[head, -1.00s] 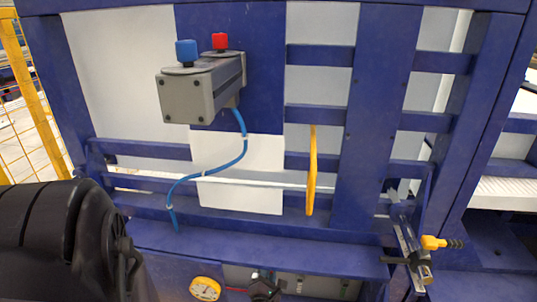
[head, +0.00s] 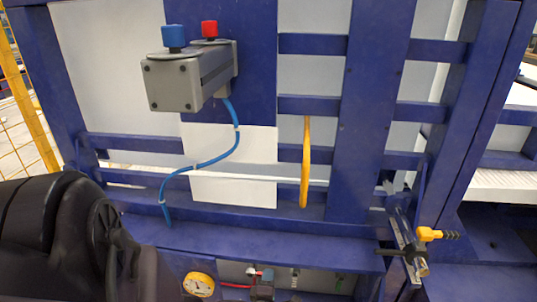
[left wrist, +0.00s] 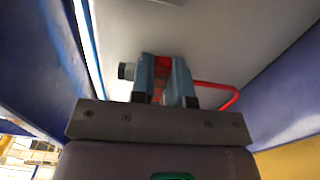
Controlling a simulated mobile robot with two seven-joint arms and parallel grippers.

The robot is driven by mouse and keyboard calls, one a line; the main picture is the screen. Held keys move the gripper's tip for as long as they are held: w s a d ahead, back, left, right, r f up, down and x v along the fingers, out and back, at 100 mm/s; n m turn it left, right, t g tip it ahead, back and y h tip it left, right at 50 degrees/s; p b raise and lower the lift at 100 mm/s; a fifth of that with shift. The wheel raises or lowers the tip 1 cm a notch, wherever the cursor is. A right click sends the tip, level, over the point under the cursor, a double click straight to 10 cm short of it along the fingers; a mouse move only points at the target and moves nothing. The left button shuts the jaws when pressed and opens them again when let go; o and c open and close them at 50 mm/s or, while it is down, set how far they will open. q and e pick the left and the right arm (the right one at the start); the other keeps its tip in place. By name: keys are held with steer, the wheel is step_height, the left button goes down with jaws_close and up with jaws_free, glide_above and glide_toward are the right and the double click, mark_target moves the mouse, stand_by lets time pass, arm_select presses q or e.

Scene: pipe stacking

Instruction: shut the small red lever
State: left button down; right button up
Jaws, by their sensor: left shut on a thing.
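The small red lever (left wrist: 159,92) shows as red between the two blue-grey fingers of my left gripper (left wrist: 161,84) in the left wrist view. The fingers are shut on it and hide most of it. A grey cylindrical fitting (left wrist: 127,71) sticks out beside the fingers, and a red hose (left wrist: 232,97) bends away on the other side. The lever's exact angle cannot be told. My right gripper is not in view.
A round gauge (head: 199,284) sits left of the hose, under a blue ledge (head: 270,242). Above are a grey box (head: 188,80) with blue and red buttons, a blue hose (head: 212,160) and a yellow handle (head: 306,165).

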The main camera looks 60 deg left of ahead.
arm_select(q)
steer(key=shift+w+a+m, duration=0.1)
steer(key=shift+m, duration=0.2)
steer(key=c, duration=1.1)
jaws_free()
steer(key=shift+f, duration=0.1)
steer(key=p+v, duration=0.2)
steer(key=v, duration=0.9)
steer(key=shift+p, duration=0.35)
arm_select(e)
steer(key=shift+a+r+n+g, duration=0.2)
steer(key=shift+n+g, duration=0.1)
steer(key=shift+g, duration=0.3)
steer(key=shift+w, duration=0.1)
